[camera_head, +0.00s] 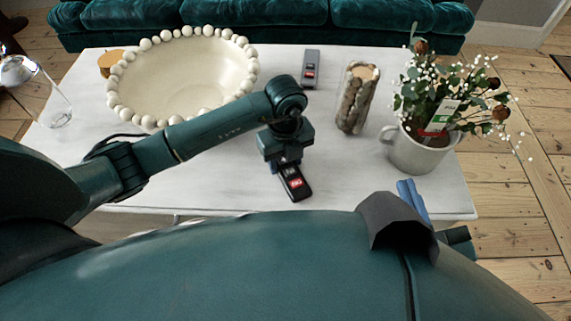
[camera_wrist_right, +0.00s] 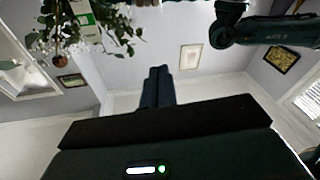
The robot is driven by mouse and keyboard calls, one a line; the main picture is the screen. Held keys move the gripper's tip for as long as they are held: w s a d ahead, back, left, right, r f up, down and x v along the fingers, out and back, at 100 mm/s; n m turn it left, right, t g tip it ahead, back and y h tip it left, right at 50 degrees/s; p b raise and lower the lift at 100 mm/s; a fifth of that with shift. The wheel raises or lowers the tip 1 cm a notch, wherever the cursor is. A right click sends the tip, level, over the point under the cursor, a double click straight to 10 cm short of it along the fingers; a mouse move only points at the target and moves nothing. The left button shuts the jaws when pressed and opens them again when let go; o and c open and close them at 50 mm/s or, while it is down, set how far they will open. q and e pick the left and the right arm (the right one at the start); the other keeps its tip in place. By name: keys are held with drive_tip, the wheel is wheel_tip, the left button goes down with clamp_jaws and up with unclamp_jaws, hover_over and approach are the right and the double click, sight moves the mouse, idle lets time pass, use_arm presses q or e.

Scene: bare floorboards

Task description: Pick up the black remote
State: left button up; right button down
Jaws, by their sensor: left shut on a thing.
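The black remote (camera_head: 295,184), with a red label and pale markings, is at the near middle of the white table. My left gripper (camera_head: 288,164) reaches down from above and is shut on its far end, which the fingers partly hide. Whether the remote touches the tabletop or is slightly above it, I cannot tell. My right gripper (camera_head: 413,197) is at the table's near right edge, away from the remote. Its fingers also show in the right wrist view (camera_wrist_right: 158,87), pressed together with nothing between them.
A grey remote-like object (camera_head: 311,68) lies at the back of the white table (camera_head: 220,190). A beaded cream bowl (camera_head: 185,80) is left, beneath my left arm. A glass holder (camera_head: 355,97), a potted plant (camera_head: 420,150) and a clear glass (camera_head: 55,108) stand around. A green sofa (camera_head: 270,15) is behind.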

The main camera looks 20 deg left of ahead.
use_arm(q)
drive_tip(key=shift+c, duration=1)
drive_tip(key=shift+r, duration=0.1)
